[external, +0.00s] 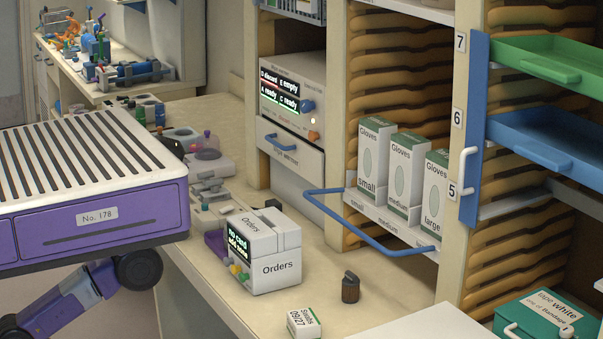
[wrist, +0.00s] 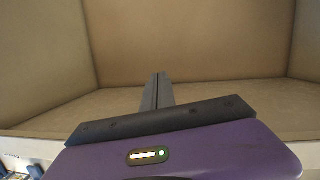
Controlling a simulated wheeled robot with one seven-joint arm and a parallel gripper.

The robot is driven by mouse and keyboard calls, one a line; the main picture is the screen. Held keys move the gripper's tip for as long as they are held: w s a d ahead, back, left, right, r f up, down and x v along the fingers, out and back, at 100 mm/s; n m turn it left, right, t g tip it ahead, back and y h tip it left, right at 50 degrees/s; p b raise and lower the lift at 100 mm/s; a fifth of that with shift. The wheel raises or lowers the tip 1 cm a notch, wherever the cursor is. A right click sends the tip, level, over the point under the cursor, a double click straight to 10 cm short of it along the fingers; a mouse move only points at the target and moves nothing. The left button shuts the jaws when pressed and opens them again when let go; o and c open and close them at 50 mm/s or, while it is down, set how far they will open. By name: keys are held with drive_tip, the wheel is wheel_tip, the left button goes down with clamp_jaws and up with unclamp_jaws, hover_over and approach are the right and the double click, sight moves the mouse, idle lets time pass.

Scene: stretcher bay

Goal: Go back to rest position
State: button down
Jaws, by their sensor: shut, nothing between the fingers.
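My gripper (wrist: 157,80) shows in the wrist view with its two dark fingers together and nothing between them. Its purple housing and black finger bar fill the lower part of that view. The fingers point toward plain beige surfaces, and no object is near the tips. In the external view I cannot make out my gripper.
The counter (external: 385,293) carries an Orders box (external: 275,265), a small dark canister (external: 350,288) and a Swabs box (external: 304,323). Glove boxes (external: 404,168) stand on a shelf behind a blue rail (external: 350,235). A green tray (external: 560,58) and a blue tray (external: 545,140) jut out at right.

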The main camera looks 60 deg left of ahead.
drive_tip(key=s+a+r+y, duration=0.2)
drive_tip(key=s+a, duration=0.2)
drive_tip(key=a, duration=0.1)
wheel_tip(320, 180, up, 17)
drive_tip(key=p, duration=1.6)
drive_tip(key=shift+w+d+f+p, duration=0.15)
drive_tip(key=shift+w+p, duration=0.15)
wheel_tip(320, 180, up, 8)
drive_tip(key=p, duration=0.7)
drive_tip(key=shift+f+p, duration=0.25)
drive_tip(key=shift+p, duration=0.05)
